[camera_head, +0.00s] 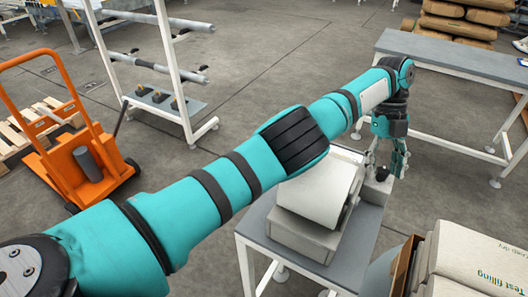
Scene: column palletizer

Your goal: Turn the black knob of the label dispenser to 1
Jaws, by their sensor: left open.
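The label dispenser (300,232) is a pale grey machine with a white label roll (322,190) on it. It stands on a small grey table (350,262). A small black knob (382,173) shows at its right side, partly hidden by my gripper. My left arm reaches across the picture above the dispenser. My left gripper (386,162) points down, open, with its fingers just above or around the knob. Whether they touch it I cannot tell. The number the knob points to is too small to read. My right gripper is out of view.
A grey workbench (455,55) stands behind my gripper, with stacked brown sacks (455,20) beyond. A carton (402,268) and pale sacks (480,262) are at the lower right. An orange hand truck (85,160) and a white rack (172,70) stand left.

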